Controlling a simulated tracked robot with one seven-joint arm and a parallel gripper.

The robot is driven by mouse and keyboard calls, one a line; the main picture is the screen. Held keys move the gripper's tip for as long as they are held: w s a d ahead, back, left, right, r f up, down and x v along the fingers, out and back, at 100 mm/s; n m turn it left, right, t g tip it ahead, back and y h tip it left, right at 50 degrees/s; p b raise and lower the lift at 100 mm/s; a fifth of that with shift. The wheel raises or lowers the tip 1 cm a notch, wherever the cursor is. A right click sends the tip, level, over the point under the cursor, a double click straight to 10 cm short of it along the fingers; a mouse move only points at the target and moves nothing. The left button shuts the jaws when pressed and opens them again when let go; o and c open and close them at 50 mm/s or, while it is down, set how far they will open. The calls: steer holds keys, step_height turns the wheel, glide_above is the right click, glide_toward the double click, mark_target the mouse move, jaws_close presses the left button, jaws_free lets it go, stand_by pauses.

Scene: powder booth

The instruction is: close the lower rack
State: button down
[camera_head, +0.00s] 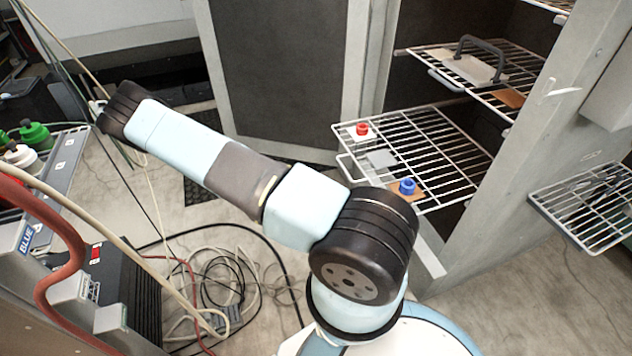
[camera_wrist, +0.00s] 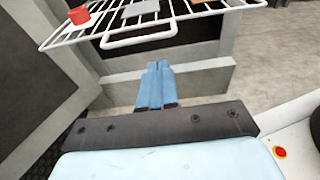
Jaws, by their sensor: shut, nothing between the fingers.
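The lower rack (camera_head: 448,152) is a white wire shelf pulled out of the grey cabinet on the right in the head view. A red knob-like piece (camera_head: 362,129) on a white plate and a blue one (camera_head: 407,187) on a brown plate rest on it. In the wrist view the rack (camera_wrist: 85,32) crosses the top, with its white loop handle (camera_wrist: 140,41) at the front edge. My gripper (camera_wrist: 158,66) is shut and empty, its blue fingertips just below the handle in the picture; I cannot tell whether they touch. In the head view the gripper is hidden.
The dark-panelled door (camera_head: 285,75) stands open. A side wire shelf (camera_head: 590,205) juts out at right. Cables and hoses (camera_head: 225,285) lie on the floor at lower left.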

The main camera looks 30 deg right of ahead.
steer(key=x, duration=1.1)
